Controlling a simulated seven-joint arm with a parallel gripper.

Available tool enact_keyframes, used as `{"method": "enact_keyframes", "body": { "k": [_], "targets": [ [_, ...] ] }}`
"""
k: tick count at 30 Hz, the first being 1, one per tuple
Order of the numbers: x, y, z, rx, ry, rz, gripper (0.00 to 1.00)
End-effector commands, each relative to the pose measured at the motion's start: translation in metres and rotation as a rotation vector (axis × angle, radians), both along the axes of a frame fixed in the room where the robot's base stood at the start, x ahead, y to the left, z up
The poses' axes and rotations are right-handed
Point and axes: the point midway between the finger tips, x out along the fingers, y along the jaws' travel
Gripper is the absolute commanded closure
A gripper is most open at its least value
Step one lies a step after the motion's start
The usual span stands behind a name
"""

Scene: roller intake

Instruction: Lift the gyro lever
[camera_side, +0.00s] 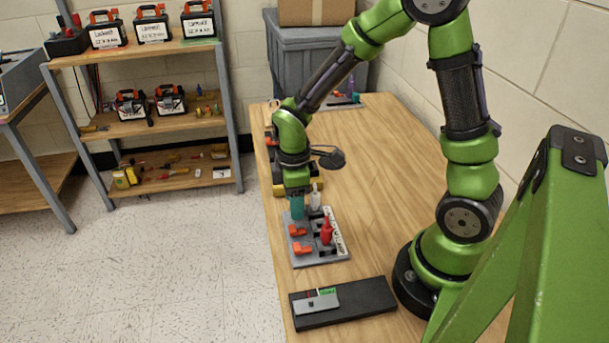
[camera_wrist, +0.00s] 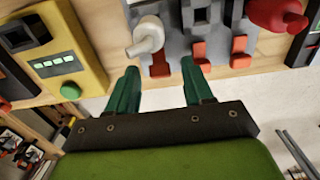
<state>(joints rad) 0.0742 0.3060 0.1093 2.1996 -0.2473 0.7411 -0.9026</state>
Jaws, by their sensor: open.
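A grey panel (camera_side: 305,262) on the bench carries orange levers, a white handle (camera_side: 315,197) and a red handle (camera_side: 326,232). No readable label shows which is the gyro lever. My gripper (camera_side: 297,214) is low over the panel's far left part. In the wrist view, the open green fingers (camera_wrist: 160,68) straddle the leftmost orange lever (camera_wrist: 160,65), with a gap on both sides. Two more orange levers, a middle one (camera_wrist: 197,54) and a right one (camera_wrist: 240,53), stand to its right. The white handle (camera_wrist: 146,37) is close beyond the left finger. The gripper hides part of the panel in the side view.
A black case (camera_side: 365,299) lies on the bench (camera_side: 385,150) near the front. The bench right of the panel is clear. A shelf (camera_side: 150,128) stands at left.

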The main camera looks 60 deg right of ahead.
Motion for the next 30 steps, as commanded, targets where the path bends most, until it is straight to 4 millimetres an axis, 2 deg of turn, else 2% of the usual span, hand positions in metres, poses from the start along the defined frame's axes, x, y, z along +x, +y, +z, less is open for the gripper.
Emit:
{"method": "enact_keyframes", "body": {
  "k": [6,16,23,30],
  "targets": [
    [-0.0001,0.0001,-0.0001,0.000,0.000,0.000,0.50],
    [-0.0001,0.0001,0.0002,0.000,0.000,0.001,1.00],
    [-0.0028,-0.0017,0.0007,0.037,-0.027,-0.002,1.00],
    [-0.0086,-0.0069,0.0019,0.145,-0.131,-0.004,1.00]
  ]
}}
